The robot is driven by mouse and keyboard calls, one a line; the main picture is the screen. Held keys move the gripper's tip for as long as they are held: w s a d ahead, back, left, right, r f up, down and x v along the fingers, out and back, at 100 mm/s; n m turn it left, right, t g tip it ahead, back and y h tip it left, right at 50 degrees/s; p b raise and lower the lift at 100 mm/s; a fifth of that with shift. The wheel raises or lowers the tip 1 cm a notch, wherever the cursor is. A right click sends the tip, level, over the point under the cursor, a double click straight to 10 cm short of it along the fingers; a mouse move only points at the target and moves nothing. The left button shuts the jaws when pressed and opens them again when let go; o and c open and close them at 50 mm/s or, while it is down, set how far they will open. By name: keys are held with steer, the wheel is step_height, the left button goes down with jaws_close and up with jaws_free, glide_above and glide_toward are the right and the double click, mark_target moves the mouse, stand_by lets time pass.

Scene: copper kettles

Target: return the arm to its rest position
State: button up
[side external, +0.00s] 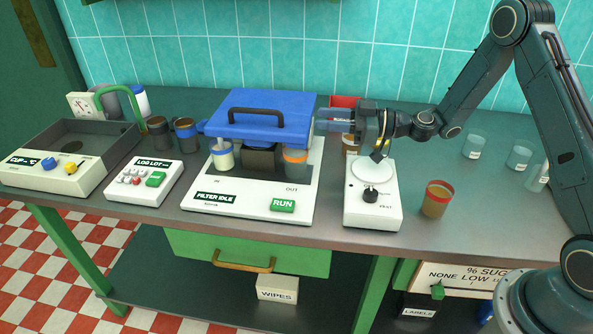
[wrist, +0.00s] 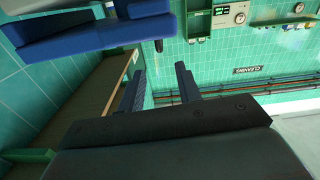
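My gripper (side external: 326,120) is at the right edge of the blue lid (side external: 262,118) of the filter machine (side external: 250,200), pointing left. In the wrist view my gripper (wrist: 158,82) has its two fingers apart with nothing between them. The blue lid (wrist: 95,38) shows at the upper left there, apart from the fingers. The arm stretches from the lower right, bent high over the bench. Whether the fingers touch the lid cannot be told from the side view.
A white device with a dial (side external: 371,200) stands below my wrist. An amber jar (side external: 436,199) stands to its right, and several clear jars (side external: 519,157) stand near the arm. The log box (side external: 145,180) and a grey tray unit (side external: 70,160) are at left. The front right bench is clear.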

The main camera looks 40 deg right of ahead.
stand_by(0.3)
steer(key=s+a+r+n+g+h, duration=0.1)
steer(key=s+a+r+g+h, duration=0.15)
steer(key=s, duration=0.35)
steer(key=s+a+r+g+h, duration=0.2)
steer(key=s+a+r+g, duration=0.15)
steer(key=s, duration=0.25)
steer(key=s+d+r+m+h, duration=0.1)
steer(key=s+d+m+h, duration=0.1)
steer(key=s, duration=0.5)
steer(key=s+d+r+m+h, duration=0.1)
steer(key=s+d+m+h, duration=0.2)
steer(key=s+d+m, duration=0.2)
steer(key=s+d+r+m+g+h, duration=0.1)
steer(key=s+d+r+m+h, duration=0.1)
steer(key=s, duration=0.8)
steer(key=shift+s+d+m+h, duration=0.15)
steer(key=shift+d+m+h, duration=0.5)
steer(key=shift+m, duration=0.25)
